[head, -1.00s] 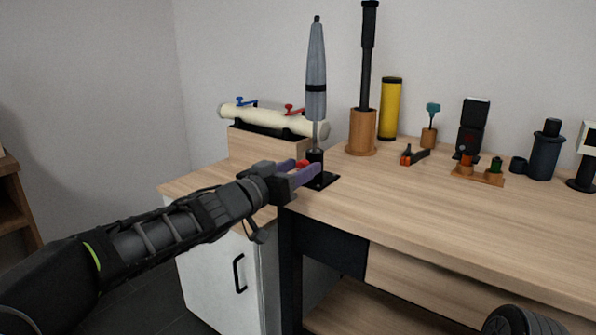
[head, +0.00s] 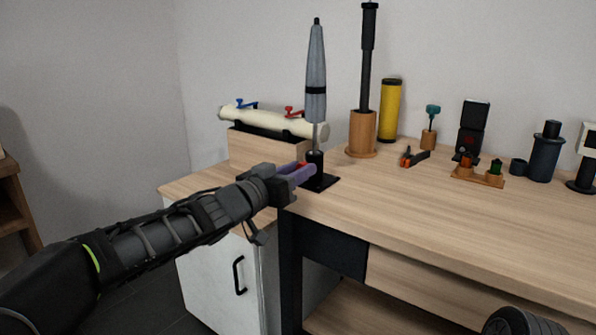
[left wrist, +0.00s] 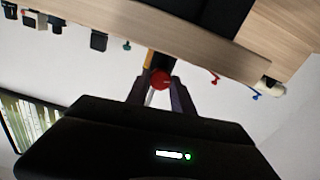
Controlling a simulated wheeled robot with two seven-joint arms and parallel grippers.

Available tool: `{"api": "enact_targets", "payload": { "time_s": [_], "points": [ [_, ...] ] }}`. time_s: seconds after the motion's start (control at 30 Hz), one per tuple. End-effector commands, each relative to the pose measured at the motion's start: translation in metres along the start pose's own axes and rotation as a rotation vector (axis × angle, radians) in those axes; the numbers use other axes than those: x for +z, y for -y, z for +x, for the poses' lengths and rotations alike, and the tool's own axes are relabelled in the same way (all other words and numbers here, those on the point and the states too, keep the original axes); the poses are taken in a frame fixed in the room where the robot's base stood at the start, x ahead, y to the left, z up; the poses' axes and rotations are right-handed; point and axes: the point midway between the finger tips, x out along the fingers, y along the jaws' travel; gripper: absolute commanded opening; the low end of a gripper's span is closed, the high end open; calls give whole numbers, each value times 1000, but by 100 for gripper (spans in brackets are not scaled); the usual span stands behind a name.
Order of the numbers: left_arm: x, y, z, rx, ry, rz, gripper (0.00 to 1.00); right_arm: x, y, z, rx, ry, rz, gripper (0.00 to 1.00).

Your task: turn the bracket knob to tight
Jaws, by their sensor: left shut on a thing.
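The bracket (head: 316,170) is a black socket on a flat black plate at the table's left corner. A grey folded umbrella (head: 316,70) stands upright in it on a thin pole. The bracket's red knob (left wrist: 160,79) shows between the two fingers in the left wrist view; in the head view the fingers mostly hide it. My left gripper (head: 304,171) reaches in from the left at socket height and is shut on the knob. The knob's tight mark cannot be made out. My right gripper is not in view.
A cream tube (head: 270,121) with blue and red levers lies on a wooden block behind the gripper. A wooden holder (head: 362,134) with a black pole, a yellow cylinder (head: 390,110) and an orange clamp (head: 412,157) stand to the right. The table's front middle is clear.

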Motion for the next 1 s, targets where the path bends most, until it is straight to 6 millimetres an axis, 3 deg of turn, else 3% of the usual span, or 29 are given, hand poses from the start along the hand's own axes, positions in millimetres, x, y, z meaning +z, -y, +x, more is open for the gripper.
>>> {"api": "enact_targets", "payload": {
  "time_s": [0.47, 1.0],
  "points": [
    [0, 0, 0, -1, 1, 122, 0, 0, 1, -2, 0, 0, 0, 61],
    [1, -1, 0, -1, 1, 582, 0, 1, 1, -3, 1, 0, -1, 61]
  ]
}}
